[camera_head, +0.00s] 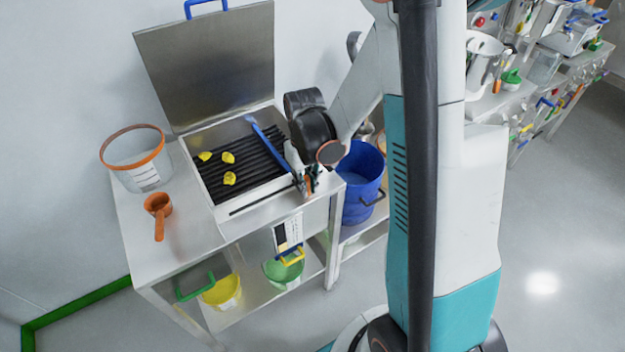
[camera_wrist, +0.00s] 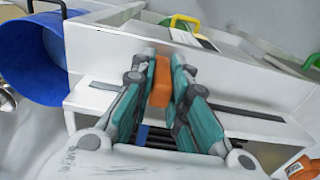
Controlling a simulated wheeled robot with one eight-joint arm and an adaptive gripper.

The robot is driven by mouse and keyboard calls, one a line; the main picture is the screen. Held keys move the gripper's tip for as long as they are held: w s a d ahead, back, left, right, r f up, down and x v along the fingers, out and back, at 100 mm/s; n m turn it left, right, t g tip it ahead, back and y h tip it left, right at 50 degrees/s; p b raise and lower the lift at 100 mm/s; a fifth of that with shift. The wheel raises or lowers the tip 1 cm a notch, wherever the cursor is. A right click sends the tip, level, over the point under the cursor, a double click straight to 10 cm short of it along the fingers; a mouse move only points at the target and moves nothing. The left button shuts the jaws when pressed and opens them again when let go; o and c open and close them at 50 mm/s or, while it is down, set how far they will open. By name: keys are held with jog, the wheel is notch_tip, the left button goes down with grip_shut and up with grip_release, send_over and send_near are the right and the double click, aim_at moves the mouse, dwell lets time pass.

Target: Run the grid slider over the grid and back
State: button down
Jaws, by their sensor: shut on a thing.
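The blue grid slider (camera_head: 267,144) lies across the dark barred grid (camera_head: 213,177) of the open steel box, toward its right side. Its orange handle (camera_wrist: 161,82) is at the front edge. My gripper (camera_head: 308,181) is shut on that handle, with the teal fingers (camera_wrist: 162,62) on both sides of it in the wrist view. Three yellow lumps (camera_head: 228,157) sit on the grid, left of the slider. The right end of the grid is partly hidden by my arm.
The box's lid (camera_head: 215,62) stands open at the back. A clear bucket with an orange rim (camera_head: 150,172) and an orange scoop (camera_head: 158,207) are on the table at left. A blue bin (camera_head: 361,180) stands close at right. A slot (camera_wrist: 248,114) runs along the front ledge.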

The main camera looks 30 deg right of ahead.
jog(key=shift+s+a+b, duration=0.15)
jog(key=shift+a+b, duration=0.15)
jog(key=shift+a, duration=3.5)
jog(key=shift+s+a+b, duration=0.2)
jog(key=shift+a+b, duration=0.3)
jog(key=shift+a, duration=5.5)
jog(key=shift+d, duration=0.1)
jog(key=shift+w+d+b, duration=0.15)
jog(key=shift+d+b, duration=0.1)
jog(key=shift+d, duration=3.2)
jog(key=shift+w+d+b, duration=0.1)
jog(key=shift+d+b, duration=0.1)
jog(key=shift+d, duration=3.25)
jog(key=shift+w+d+b, duration=0.2)
jog(key=shift+d+b, duration=0.15)
jog(key=shift+d, duration=5.75)
